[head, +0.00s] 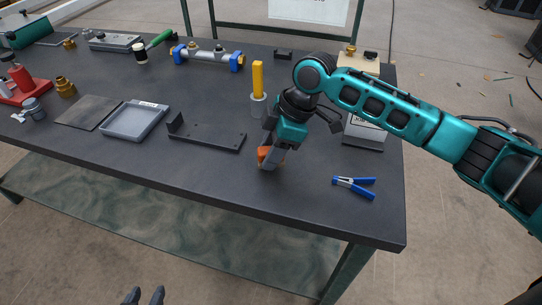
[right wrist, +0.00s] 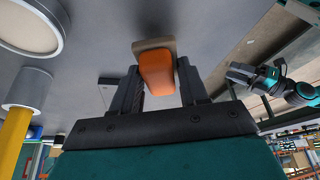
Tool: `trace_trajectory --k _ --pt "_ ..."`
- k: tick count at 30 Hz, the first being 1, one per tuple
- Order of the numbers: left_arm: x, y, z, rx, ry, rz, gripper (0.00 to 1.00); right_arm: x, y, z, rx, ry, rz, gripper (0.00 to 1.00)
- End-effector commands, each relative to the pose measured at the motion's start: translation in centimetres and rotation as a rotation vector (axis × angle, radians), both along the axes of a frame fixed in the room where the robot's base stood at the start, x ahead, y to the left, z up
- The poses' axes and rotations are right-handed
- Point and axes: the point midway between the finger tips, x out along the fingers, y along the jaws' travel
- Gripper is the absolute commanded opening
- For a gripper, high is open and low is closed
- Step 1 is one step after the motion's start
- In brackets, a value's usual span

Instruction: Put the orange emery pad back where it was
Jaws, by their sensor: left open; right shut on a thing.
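The orange emery pad (head: 264,153) is between the fingers of my right gripper (head: 272,150), at the front middle of the dark table. In the right wrist view the orange pad (right wrist: 157,72), with a tan face at its far end, sits between the two dark fingers of my right gripper (right wrist: 160,85). The gripper is shut on it. I cannot tell whether the pad touches the tabletop. My left gripper (head: 143,296) shows only its two separated fingertips at the bottom edge of the head view, open and empty, in front of the table.
Blue-handled pliers (head: 355,186) lie right of my right gripper. A black bracket plate (head: 208,136) lies to its left. A grey tray (head: 134,121) lies further left. The table's front strip (head: 215,175) is clear.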

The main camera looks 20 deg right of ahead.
Motion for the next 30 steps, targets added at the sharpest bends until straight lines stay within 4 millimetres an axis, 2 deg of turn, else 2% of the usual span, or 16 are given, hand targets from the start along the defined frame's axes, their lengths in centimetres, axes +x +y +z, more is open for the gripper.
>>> trace_trajectory --k 1,4,15,16,18,23,30 --pt "0.0 0.0 -0.2 0.000 0.001 0.000 0.43 0.0 0.0 -1.0 0.000 0.003 -0.001 0.19" --pt "-0.1 0.0 -0.3 0.000 0.002 -0.001 0.43 0.0 0.0 -2.1 -0.001 0.001 -0.001 0.19" --pt "-0.1 0.0 -0.2 0.000 0.002 -0.001 0.43 0.0 0.0 -2.4 0.001 0.000 0.000 0.19" --pt "-0.1 0.0 -0.2 0.000 0.002 -0.001 0.43 0.0 0.0 -2.4 0.001 -0.001 0.000 0.47" --pt "-0.1 -0.1 -0.2 0.000 0.001 -0.001 0.43 0.0 0.0 -2.4 0.000 -0.001 0.000 0.53" --pt "-0.1 -0.1 -0.2 0.000 0.001 -0.001 0.43 0.0 0.0 -2.3 0.000 -0.001 0.000 0.69" --pt "0.0 -0.1 -0.2 -0.001 0.000 -0.002 0.43 0.0 0.0 -2.3 0.000 -0.001 0.000 0.69"
